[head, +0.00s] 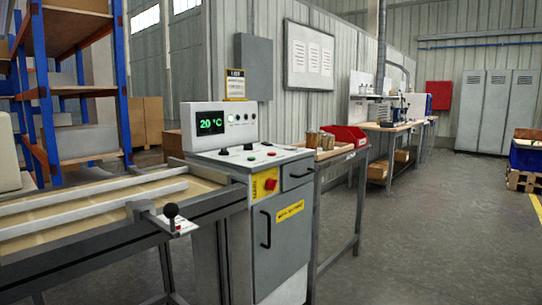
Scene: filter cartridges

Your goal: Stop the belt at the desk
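The grey control desk (281,222) stands at the centre, its display (210,122) reading 20 °C in green. Its sloped top carries black knobs and small green and red buttons (271,154). A red button on a yellow plate (269,184) sits on the desk's front, above a door with a black handle. The belt (92,208), a beige bed with pale rails, runs from the left up to the desk. A lever with a black knob (171,211) stands at the belt's near edge. One frame does not show whether the belt is moving. Neither of my grippers is in view.
Blue and orange shelving (45,95) stands behind the belt at left. A workbench with a red bin (345,136) adjoins the desk at right, with more benches beyond. Grey lockers (497,110) and a blue crate on a pallet (526,155) are far right. The right-hand floor (430,240) is clear.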

